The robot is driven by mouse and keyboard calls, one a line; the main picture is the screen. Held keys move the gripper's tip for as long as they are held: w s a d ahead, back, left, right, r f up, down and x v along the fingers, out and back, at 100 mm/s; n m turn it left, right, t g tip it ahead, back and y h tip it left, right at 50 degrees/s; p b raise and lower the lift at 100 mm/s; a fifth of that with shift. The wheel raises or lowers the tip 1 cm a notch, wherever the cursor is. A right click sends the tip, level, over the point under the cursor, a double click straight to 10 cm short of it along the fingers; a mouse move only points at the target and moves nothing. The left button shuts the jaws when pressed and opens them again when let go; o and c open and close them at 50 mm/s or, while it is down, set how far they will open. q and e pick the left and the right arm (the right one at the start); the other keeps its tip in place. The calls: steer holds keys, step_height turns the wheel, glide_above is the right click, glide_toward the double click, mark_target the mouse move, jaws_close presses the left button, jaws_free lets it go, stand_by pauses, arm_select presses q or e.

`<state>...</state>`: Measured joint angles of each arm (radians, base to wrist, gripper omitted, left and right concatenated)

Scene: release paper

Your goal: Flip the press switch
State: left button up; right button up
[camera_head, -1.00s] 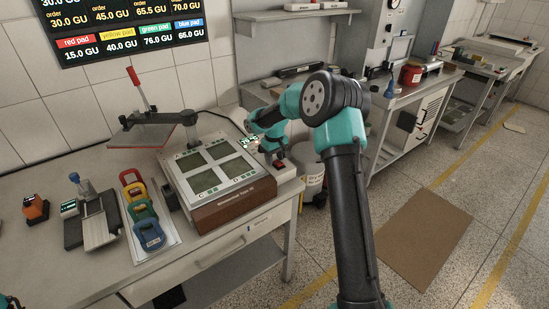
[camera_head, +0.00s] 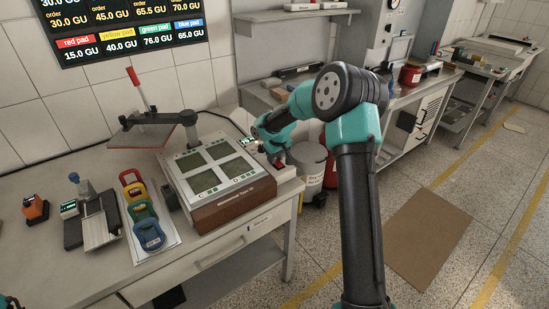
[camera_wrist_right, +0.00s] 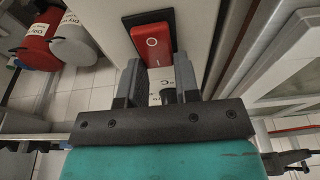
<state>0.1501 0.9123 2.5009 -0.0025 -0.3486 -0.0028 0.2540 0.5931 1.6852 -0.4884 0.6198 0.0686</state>
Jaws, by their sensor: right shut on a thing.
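The press (camera_head: 235,206) is a wood-brown box with a light top and two-by-two green panels, at the right end of the worktable. A narrow white strip with dark marks shows between the fingers; the exact contact is hard to see. My left gripper is out of view.
Red, yellow, green and blue handled pads (camera_head: 140,213) stand left of the press. A red-handled lever stand (camera_head: 150,118) is behind them. A grey bin (camera_head: 308,163) and a red bin (camera_wrist_right: 40,42) are beyond the table's right end. Overhead is a dark order board (camera_head: 130,30).

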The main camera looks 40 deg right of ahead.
steer(key=shift+s+r+t, duration=0.15)
steer(key=shift+s+t, duration=0.1)
steer(key=shift+t, duration=0.85)
steer(key=o, duration=0.9)
steer(key=shift+r, duration=0.1)
steer(key=v, duration=1.7)
steer(key=shift+s+r, duration=0.1)
steer(key=shift+r, duration=0.05)
